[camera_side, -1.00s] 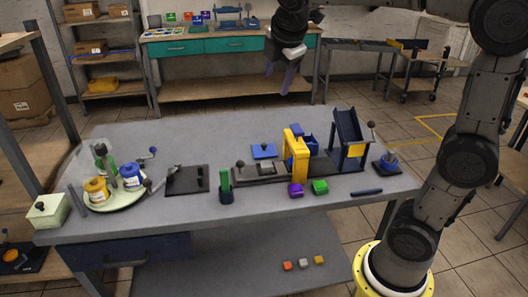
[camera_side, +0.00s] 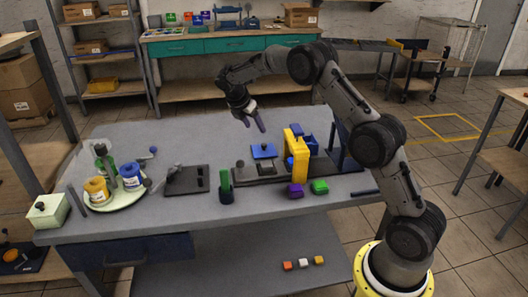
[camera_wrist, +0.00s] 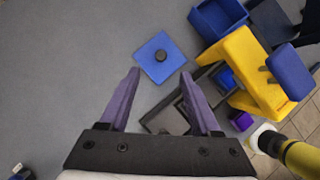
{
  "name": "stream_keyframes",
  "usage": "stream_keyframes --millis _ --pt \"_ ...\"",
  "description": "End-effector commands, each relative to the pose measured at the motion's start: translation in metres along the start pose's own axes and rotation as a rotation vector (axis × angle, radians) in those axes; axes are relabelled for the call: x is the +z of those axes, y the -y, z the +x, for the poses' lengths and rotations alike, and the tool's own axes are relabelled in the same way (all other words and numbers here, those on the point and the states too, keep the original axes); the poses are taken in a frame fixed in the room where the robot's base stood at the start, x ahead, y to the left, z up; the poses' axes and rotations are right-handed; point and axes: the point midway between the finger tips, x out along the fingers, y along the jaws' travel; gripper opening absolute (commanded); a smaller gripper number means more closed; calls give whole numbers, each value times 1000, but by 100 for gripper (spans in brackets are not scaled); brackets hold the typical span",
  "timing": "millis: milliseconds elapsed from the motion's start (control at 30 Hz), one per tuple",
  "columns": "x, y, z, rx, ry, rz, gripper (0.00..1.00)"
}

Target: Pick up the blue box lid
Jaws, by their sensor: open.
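The blue box lid (camera_side: 264,151) is a flat square with a dark round knob in its middle. It lies on the grey table (camera_side: 130,215), behind the dark base of the yellow press. It also shows in the wrist view (camera_wrist: 159,58), just beyond the gap between my fingers. My gripper (camera_side: 254,121) hangs above the table, a little behind and above the lid, apart from it. In the wrist view its two purple fingers (camera_wrist: 158,88) are spread with nothing between them.
The yellow press (camera_side: 300,160) stands to the right of the lid, with an open blue box (camera_side: 311,144) behind it. A green block (camera_side: 319,186) and a purple block (camera_side: 295,190) sit in front.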

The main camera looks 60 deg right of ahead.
Motion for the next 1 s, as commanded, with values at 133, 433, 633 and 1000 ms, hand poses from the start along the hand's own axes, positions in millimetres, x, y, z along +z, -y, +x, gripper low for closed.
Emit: stream_keyframes --millis 133,433,633,1000 --pt "0 1 31 -4 -1 -1 64" --pt "0 0 58 1 0 1 64" --pt "-3 2 74 -2 -1 -1 64" --pt "-5 2 110 1 0 1 64"
